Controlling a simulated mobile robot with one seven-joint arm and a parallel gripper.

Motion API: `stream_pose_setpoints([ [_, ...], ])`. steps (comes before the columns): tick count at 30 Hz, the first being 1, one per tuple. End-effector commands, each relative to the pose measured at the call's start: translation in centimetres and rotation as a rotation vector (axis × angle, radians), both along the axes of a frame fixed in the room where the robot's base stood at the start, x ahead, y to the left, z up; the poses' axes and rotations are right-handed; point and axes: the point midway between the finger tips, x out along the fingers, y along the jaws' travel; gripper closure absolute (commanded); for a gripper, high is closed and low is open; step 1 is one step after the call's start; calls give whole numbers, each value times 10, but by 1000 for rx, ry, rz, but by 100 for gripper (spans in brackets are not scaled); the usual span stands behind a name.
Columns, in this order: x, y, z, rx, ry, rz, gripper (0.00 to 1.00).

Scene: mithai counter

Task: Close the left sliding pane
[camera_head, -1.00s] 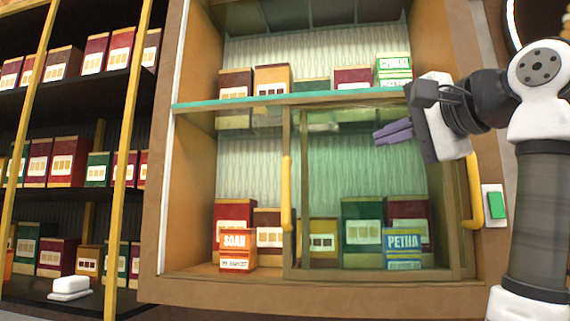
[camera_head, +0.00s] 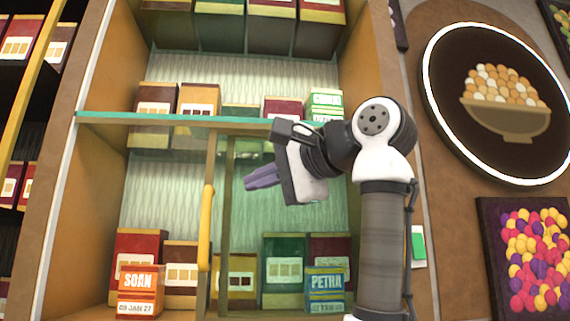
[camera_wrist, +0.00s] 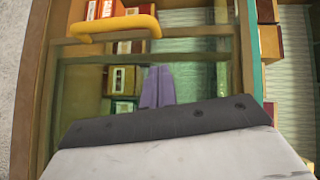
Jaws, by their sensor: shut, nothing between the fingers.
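The left sliding pane (camera_head: 209,180) is a wood-framed glass pane with an upright yellow handle (camera_head: 206,228). It stands slid to the right, overlapping the right pane (camera_head: 226,200), so the cabinet's left part is open. My gripper (camera_head: 250,181), with purple fingers, is shut and empty. It points left, in front of the glass and to the right of the yellow handle, apart from it. In the wrist view the fingers (camera_wrist: 157,88) show over the panes, and the handle (camera_wrist: 105,27) lies at the upper left. The right pane's handle is hidden behind my arm.
A teal shelf edge (camera_head: 180,119) runs above the panes. An orange SOAN box (camera_head: 139,290) stands in the open left part; a blue PETHA box (camera_head: 325,290) is at the lower right. A green switch (camera_head: 418,246) is on the right wall.

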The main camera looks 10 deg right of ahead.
Motion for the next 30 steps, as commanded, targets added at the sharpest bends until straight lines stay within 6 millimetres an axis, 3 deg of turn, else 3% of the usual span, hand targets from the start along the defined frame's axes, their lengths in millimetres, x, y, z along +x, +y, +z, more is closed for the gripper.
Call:
stream_pose_setpoints([
  [1, 7, 7, 0, 1, 1, 2, 100],
  [9, 5, 39, -8, 1, 0, 0, 100],
  [23, 5, 44, -9, 1, 0, 0, 100],
  [30, 15, 49, -8, 1, 2, 1, 100],
])
